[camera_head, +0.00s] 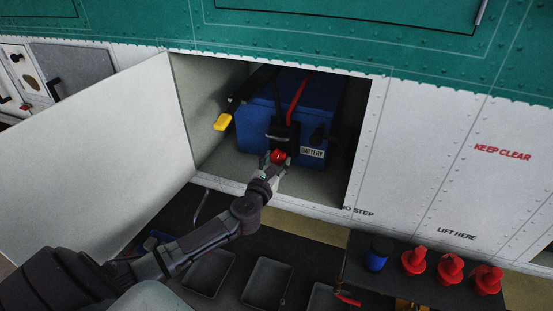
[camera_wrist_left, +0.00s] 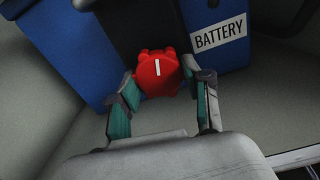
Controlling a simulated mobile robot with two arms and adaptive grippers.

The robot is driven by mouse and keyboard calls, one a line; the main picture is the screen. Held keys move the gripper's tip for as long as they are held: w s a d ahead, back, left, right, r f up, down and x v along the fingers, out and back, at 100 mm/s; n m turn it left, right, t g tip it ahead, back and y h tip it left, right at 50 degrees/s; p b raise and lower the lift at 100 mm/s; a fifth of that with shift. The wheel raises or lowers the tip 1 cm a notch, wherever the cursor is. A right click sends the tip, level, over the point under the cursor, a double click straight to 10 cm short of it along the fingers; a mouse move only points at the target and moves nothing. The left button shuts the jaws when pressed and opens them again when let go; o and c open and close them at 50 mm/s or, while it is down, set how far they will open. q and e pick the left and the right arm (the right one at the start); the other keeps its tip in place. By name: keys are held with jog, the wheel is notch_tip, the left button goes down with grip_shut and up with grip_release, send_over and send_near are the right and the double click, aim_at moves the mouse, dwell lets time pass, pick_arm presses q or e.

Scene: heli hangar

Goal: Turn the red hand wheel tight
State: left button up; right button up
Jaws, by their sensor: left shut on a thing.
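The red hand wheel (camera_head: 278,156) sits on the black connector (camera_head: 284,134) at the front of the blue battery (camera_head: 256,125), inside the open bay. In the left wrist view the wheel (camera_wrist_left: 158,74) is lobed with a white line on its face, which stands nearly upright in the picture. My left gripper (camera_head: 273,165) reaches into the bay and is shut on the wheel. Its fingers (camera_wrist_left: 162,90) lie on either side of the wheel in the left wrist view. My right gripper is not in view.
An open white door (camera_head: 100,150) stands left of the bay. A yellow-ended handle (camera_head: 223,121) is beside the battery, with red and black cables above. Below, a dark table holds trays (camera_head: 267,283), a blue cup-like item (camera_head: 378,253) and several red plugs (camera_head: 450,268).

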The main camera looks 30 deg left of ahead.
pick_arm(q)
jog(key=m+p, duration=0.3)
jog(key=shift+r, duration=0.2)
jog(key=m+p, duration=0.2)
jog(key=m, duration=0.1)
jog(key=shift+m+p, duration=0.3)
jog(key=shift+m, duration=0.1)
jog(key=m+p, duration=0.2)
jog(key=m, duration=0.2)
jog(key=shift+m, duration=0.3)
jog(key=m+p, duration=0.2)
jog(key=m, duration=0.2)
jog(key=shift+m, duration=0.3)
jog(key=m+p, duration=0.1)
jog(key=m, duration=0.3)
jog(key=shift+p, duration=0.3)
jog(key=m+p, duration=0.1)
jog(key=m, duration=0.4)
jog(key=m+p, duration=0.1)
jog(key=m, duration=0.2)
jog(key=shift+m, duration=0.3)
jog(key=shift+m+p, duration=0.3)
jog(key=shift+m, duration=1.6)
